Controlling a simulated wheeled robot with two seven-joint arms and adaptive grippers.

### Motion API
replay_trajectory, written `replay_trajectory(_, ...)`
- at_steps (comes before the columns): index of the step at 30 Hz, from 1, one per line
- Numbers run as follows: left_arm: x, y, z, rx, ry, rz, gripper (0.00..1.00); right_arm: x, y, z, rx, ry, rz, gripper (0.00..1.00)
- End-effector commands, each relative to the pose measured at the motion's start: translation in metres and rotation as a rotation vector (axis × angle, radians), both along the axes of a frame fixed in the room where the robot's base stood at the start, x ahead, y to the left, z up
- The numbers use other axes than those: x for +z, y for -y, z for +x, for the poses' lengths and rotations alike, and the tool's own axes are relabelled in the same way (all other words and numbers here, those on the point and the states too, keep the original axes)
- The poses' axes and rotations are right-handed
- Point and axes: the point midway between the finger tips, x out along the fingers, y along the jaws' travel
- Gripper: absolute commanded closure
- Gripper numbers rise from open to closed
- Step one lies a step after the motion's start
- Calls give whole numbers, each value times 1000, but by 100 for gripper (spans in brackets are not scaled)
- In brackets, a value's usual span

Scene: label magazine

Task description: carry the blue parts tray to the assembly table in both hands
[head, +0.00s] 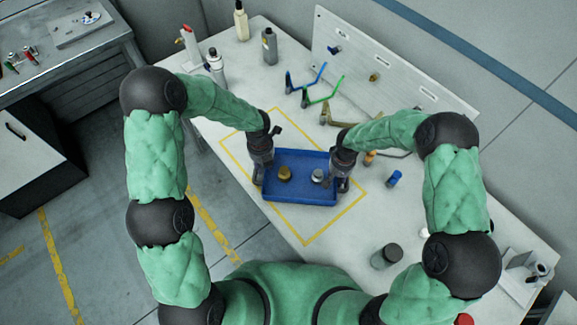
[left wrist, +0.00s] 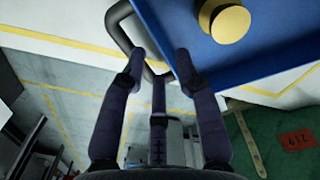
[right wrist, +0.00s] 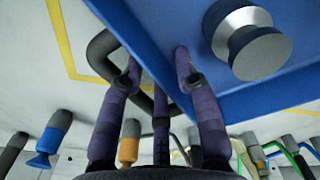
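The blue parts tray (head: 300,198) lies level inside a yellow outline on the white table (head: 352,240). It holds a brass-coloured part (head: 284,174) and a silver-and-grey part (head: 318,176). My left gripper (head: 258,181) is at its left end and my right gripper (head: 343,185) at its right end, both pointing down. In the left wrist view, spread fingers are beside a black loop handle (left wrist: 121,30). The right wrist view shows the same at the other handle (right wrist: 98,55). Neither finger pair is visibly closed on its handle. The head view hides both handles.
Bottles (head: 269,46), coloured hooks (head: 322,92) and a white panel (head: 390,70) stand towards the back. A blue part (head: 394,178) and a dark-capped jar (head: 386,256) are right of the tray. A grey workbench (head: 60,50) with tools stands upper left, across open floor.

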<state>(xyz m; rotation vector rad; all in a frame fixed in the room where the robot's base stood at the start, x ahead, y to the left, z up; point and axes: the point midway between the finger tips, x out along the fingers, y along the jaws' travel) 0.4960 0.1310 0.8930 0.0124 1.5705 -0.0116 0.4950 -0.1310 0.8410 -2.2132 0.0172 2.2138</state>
Motion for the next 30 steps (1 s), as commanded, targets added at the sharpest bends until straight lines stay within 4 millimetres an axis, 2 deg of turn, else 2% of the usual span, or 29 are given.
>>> replay_trajectory(3,26,0,1,1,5,0,68,0,0,0,0,0,0,68)
replay_trajectory(9,56,0,1,-1,3,0,68,0,0,0,0,0,0,68)
replay_trajectory(17,69,0,0,0,0,0,68,4,0,0,0,1,0,68)
replay_trajectory(22,69,0,0,0,-1,0,68,26,0,1,0,4,0,68)
replay_trajectory(30,69,0,0,0,-1,0,68,80,0,1,-1,4,0,68)
